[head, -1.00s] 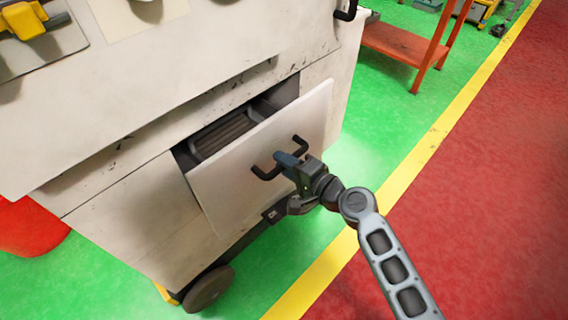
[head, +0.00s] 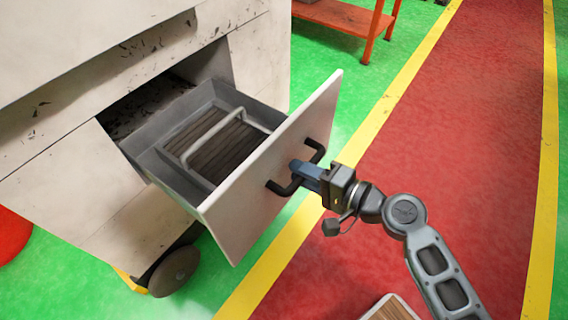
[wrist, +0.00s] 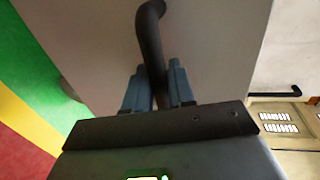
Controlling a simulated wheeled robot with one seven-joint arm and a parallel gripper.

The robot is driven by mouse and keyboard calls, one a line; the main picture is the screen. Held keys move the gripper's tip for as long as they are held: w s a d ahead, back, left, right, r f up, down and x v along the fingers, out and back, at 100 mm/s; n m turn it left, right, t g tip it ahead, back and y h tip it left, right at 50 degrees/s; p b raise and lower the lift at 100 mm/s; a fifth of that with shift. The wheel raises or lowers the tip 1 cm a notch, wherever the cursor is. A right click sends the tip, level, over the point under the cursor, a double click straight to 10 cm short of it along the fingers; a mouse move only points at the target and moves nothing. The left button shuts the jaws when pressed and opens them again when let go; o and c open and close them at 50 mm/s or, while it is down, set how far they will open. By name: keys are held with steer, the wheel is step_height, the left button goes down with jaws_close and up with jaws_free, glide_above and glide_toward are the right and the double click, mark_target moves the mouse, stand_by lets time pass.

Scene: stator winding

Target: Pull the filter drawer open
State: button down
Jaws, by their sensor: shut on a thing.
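The filter drawer (head: 165,148) sticks well out of the white cabinet in the head view. Its white front panel (head: 238,208) carries a black bar handle (head: 280,187). My gripper (head: 300,172) is shut on the handle; its blue fingers sit on both sides of the bar. In the wrist view my gripper (wrist: 157,85) has the black handle (wrist: 152,45) between its fingers. Inside the grey drawer lies a dark ribbed filter (head: 222,150) with a light grey bar handle (head: 190,150) above it.
The white cabinet (head: 60,140) stands on wheels (head: 175,270) on a green floor. An orange shelf stand (head: 345,18) is behind it. A yellow line and clear red floor (head: 450,120) lie to the right. A wood-topped edge (head: 392,308) shows at the bottom.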

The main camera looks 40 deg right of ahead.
steer(key=shift+f+v, duration=0.25)
steer(key=shift+v, duration=0.95)
steer(key=c, duration=1.1)
jaws_free()
steer(key=shift+b+v, duration=0.8)
steer(key=shift+v, duration=3.1)
steer(key=shift+f, duration=0.15)
